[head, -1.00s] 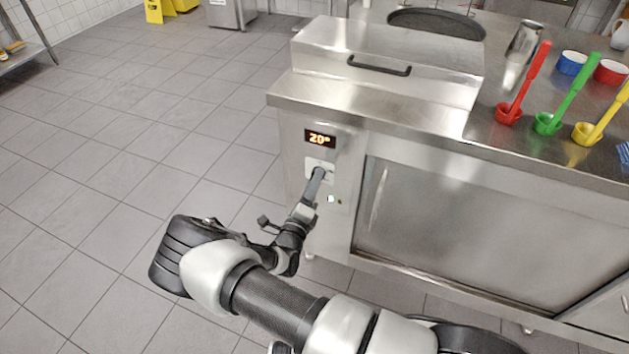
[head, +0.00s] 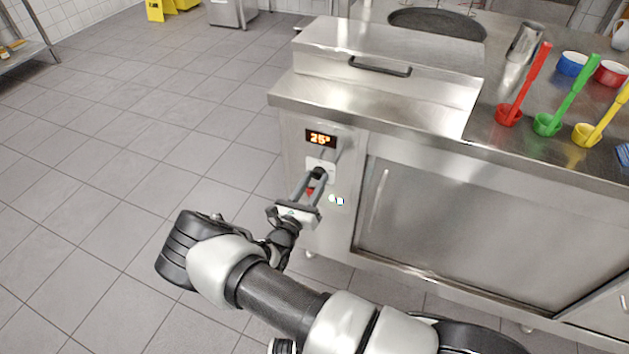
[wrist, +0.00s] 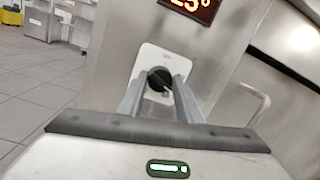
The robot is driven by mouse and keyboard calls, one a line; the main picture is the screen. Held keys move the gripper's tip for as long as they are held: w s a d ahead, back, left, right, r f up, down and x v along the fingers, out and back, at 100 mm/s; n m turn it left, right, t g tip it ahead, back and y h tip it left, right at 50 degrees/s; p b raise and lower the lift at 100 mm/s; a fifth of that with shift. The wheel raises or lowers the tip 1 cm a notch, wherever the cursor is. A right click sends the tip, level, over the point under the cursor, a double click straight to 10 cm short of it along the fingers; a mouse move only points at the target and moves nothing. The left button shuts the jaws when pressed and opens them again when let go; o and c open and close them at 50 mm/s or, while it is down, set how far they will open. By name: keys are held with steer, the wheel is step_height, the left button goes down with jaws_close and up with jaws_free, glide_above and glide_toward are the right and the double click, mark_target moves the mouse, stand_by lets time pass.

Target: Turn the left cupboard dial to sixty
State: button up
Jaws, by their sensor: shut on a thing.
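The dial (wrist: 159,80) is a black round knob on a white plate (head: 321,164) on the cupboard's left front panel. The display (head: 321,139) above it reads 25° in orange; the wrist view shows the display (wrist: 196,8) partly cut off at the top. My gripper (head: 318,175) reaches up to the dial from the front. In the wrist view my gripper (wrist: 160,88) has one finger on each side of the knob, shut on it. The wrist view is tilted against the panel. The fingers hide part of the knob in the head view.
The steel counter (head: 400,120) overhangs above, with a lidded box (head: 390,60) and coloured ladles (head: 508,113) on top. The tiled floor (head: 120,130) to the left is clear.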

steer(key=m, duration=0.6)
steer(key=shift+a+g+h+p, duration=0.1)
steer(key=shift+g+h+p, duration=0.25)
steer(key=shift+g+h, duration=0.05)
steer(key=o, duration=1)
steer(key=shift+o, duration=0.2)
steer(key=p+v, duration=0.1)
steer(key=v, duration=1.6)
steer(key=shift+s+p, duration=0.25)
steer(key=shift+p, duration=0.15)
steer(key=shift+r+m, duration=0.1)
steer(key=shift+m, duration=0.2)
